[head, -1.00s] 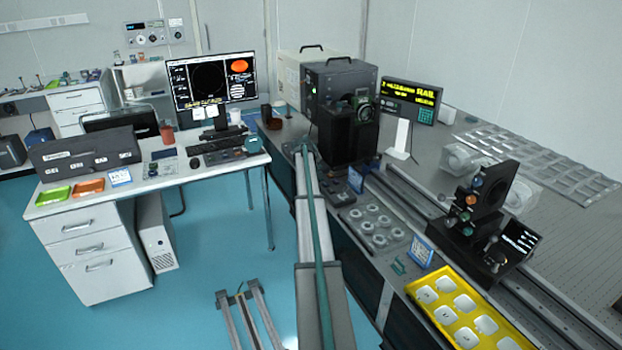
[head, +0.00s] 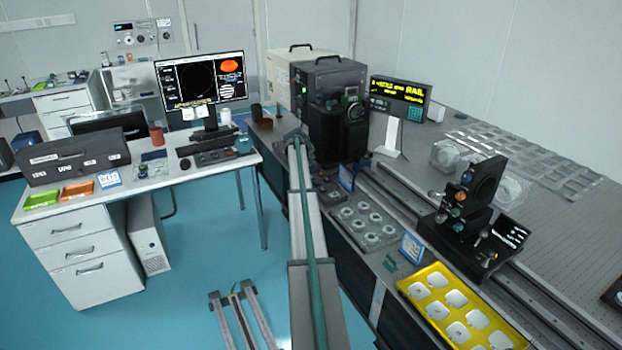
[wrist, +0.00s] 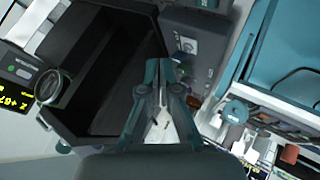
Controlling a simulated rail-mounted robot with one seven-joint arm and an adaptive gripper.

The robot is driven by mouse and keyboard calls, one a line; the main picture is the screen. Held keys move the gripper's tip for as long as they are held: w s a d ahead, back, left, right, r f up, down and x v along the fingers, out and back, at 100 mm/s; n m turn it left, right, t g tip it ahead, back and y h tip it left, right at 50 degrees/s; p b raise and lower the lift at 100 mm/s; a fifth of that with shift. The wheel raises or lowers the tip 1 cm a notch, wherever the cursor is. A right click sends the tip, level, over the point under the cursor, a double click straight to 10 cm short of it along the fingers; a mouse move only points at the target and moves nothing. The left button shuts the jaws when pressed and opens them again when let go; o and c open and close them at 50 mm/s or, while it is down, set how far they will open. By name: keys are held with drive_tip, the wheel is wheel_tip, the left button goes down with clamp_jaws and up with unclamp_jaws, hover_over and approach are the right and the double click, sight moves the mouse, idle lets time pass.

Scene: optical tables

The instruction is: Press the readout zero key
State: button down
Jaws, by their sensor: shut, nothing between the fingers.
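The readout (head: 398,102) is a dark display with yellow text on a white stand, on the optical table behind the rail. In the wrist view part of the readout (wrist: 14,85) shows sideways at the left edge. My gripper (wrist: 161,64) is shut and empty, its teal fingertips together beside a black housing, apart from the readout. In the head view my arm reaches toward the table's left edge.
The black housing (head: 337,135) with a round lens mount stands between my arm's end and the readout. A black optics mount (head: 467,205) stands on the rail at right. A yellow tray (head: 408,289) lies in front. A desk with a monitor (head: 201,80) is at left.

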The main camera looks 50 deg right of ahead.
drive_tip(key=shift+f+b, duration=1.25)
drive_tip(key=shift+f, duration=2.5)
drive_tip(key=shift+f, duration=0.1)
drive_tip(key=shift+f+b, duration=0.35)
drive_tip(key=shift+b, duration=0.05)
drive_tip(key=shift+f+b, duration=0.3)
drive_tip(key=shift+f, duration=0.1)
drive_tip(key=shift+r, duration=0.85)
drive_tip(key=shift+r+p, duration=0.75)
drive_tip(key=shift+r, duration=1.75)
